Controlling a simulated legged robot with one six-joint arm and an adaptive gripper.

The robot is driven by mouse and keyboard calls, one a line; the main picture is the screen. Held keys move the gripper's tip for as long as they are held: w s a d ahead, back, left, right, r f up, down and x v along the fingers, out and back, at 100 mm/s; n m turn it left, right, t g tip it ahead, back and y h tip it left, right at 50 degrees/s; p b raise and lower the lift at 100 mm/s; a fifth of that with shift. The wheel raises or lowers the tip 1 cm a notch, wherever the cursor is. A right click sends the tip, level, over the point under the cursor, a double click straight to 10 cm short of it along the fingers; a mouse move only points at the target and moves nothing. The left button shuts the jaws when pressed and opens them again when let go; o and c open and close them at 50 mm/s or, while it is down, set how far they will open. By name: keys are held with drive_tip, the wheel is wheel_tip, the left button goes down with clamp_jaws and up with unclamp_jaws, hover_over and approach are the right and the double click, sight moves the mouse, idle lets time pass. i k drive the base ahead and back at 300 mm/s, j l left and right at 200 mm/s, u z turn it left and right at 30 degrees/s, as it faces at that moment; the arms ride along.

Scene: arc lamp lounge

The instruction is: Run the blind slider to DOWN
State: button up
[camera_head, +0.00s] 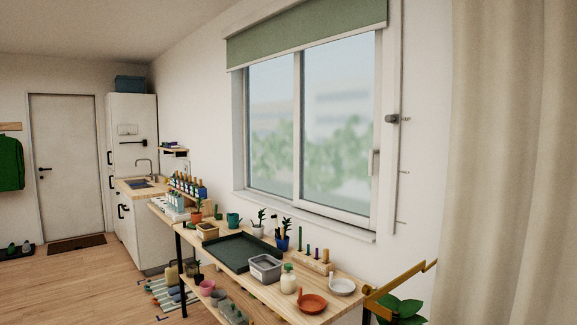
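The blind slider is a dark grey knob (391,118) on a pale vertical rail (391,185) at the right side of the window. The knob sits at the upper of the marks seen beside the rail; lower marks show further down. The lettering by the marks is too small to read. The green blind (305,35) is rolled mostly up and covers only the top of the window (300,130). My gripper is not in view, so its state and place do not show.
A long wooden table (345,305) with pots, a dark green tray (240,252) and small bowls stands below the window. A beige curtain (515,150) hangs right of the rail. A yellow-brown angled bar (400,287) and leaves show at lower right. Wooden floor (90,280) is open at left.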

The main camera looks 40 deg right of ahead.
sight(392, 118)
drive_tip(key=i+z, duration=0.15)
drive_tip(key=i, duration=0.55)
drive_tip(key=i+j+z, duration=0.15)
drive_tip(key=i, duration=0.5)
drive_tip(key=i+z, duration=0.25)
drive_tip(key=z, duration=0.2)
drive_tip(key=i+z, duration=0.25)
drive_tip(key=z, duration=0.2)
drive_tip(key=i+j+z, duration=0.2)
drive_tip(key=z, duration=0.25)
drive_tip(key=i, duration=0.05)
